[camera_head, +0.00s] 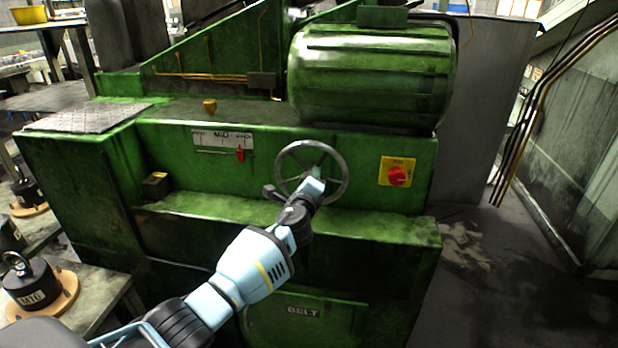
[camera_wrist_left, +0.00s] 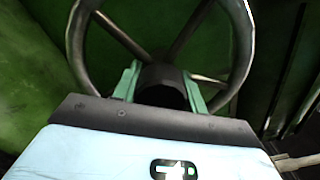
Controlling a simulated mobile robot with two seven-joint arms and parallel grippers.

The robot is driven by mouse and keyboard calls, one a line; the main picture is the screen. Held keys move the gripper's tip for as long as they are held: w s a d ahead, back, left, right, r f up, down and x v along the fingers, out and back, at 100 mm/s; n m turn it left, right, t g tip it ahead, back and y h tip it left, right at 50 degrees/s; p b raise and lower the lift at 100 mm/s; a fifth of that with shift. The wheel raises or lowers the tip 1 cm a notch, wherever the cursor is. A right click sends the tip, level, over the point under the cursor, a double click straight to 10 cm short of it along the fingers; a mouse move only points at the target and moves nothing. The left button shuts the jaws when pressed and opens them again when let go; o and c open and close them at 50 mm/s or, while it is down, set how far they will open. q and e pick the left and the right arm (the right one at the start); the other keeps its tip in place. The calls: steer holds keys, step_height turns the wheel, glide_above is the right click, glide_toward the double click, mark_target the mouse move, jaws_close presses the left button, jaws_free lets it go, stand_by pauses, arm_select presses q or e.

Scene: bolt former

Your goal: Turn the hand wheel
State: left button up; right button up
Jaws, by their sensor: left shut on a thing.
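The hand wheel (camera_head: 342,161) is a grey metal ring with spokes on the front of the green machine. It also shows in the left wrist view (camera_wrist_left: 241,50), where its dark hub (camera_wrist_left: 163,77) sits between my fingers. My left gripper (camera_head: 316,172) reaches the wheel's centre from the front. In the left wrist view its two green fingers (camera_wrist_left: 163,85) are on either side of the hub, shut on it. The wheel's handle (camera_head: 270,191) appears at its lower left, partly near my wrist. My right gripper is not in view.
A red knob (camera_head: 397,176) on a yellow plate is right of the wheel. A red lever (camera_head: 240,154) sits on a scale plate to the left. A green ledge (camera_head: 390,228) juts out below the wheel. A black weight (camera_head: 32,285) stands at lower left.

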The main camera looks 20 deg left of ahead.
arm_select(q)
steer(key=shift+r+m+p, duration=0.1)
steer(key=shift+m+p, duration=0.25)
steer(key=shift+m, duration=1.25)
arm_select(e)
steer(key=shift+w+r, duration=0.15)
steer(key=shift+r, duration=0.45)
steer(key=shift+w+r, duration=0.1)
arm_select(q)
steer(key=o, duration=1.4)
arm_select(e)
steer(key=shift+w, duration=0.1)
arm_select(q)
steer(key=p+v, duration=0.2)
steer(key=v, duration=0.5)
steer(key=shift+s, duration=0.4)
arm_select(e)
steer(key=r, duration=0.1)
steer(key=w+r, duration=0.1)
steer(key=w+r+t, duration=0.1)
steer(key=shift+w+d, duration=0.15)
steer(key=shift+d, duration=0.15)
